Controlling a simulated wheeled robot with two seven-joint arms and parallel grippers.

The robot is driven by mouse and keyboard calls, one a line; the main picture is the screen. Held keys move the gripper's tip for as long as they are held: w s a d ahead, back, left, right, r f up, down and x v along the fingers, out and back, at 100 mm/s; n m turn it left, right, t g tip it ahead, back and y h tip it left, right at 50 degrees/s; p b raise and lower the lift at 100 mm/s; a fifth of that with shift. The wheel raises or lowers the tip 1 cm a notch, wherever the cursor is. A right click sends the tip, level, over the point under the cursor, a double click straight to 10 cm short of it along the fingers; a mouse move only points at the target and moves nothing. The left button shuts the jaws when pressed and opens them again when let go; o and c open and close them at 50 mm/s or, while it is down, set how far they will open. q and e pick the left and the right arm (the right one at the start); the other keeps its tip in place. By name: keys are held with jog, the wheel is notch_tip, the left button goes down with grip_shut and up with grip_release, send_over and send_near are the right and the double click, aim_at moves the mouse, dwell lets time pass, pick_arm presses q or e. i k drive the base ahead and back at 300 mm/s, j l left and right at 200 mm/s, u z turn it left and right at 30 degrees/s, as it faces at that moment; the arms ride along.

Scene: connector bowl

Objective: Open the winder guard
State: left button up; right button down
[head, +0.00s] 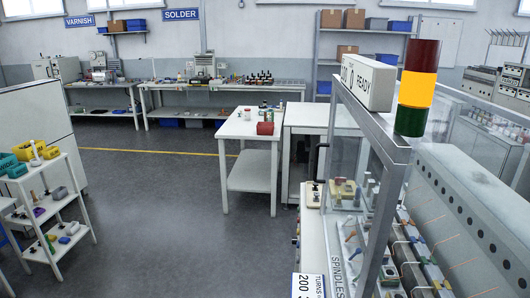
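The winder (460,205) fills the right side of the head view, with a row of dark round holes along its sloped grey panel. Its guard appears as clear panels in a grey metal frame (372,115), standing in front of coloured spindle parts. A dark upright handle (317,160) shows at the guard's left edge. The guard looks closed, but I cannot tell for certain. A white box reading READY (368,82) and a red, amber and green light stack (418,88) sit on top; the amber section looks brightest. Neither of my grippers is in view.
A white table (250,128) with a red part stands left of the winder. A small shelf cart (45,200) with yellow and green bins is at far left. Benches (215,86) line the back wall. The grey floor between is clear.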

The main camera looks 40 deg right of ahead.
aim_at(381, 152)
jog(key=i+z, duration=0.15)
jog(key=z, duration=0.25)
jog(key=i+j+z, duration=0.15)
jog(key=z, duration=0.25)
jog(key=i+j+z, duration=0.1)
jog(key=z, duration=0.3)
jog(key=i+j+z, duration=0.15)
jog(key=z, duration=0.25)
jog(key=i+j+z, duration=0.3)
jog(key=j+z, duration=0.35)
jog(key=i+j+z, duration=0.15)
jog(key=j+z, duration=0.15)
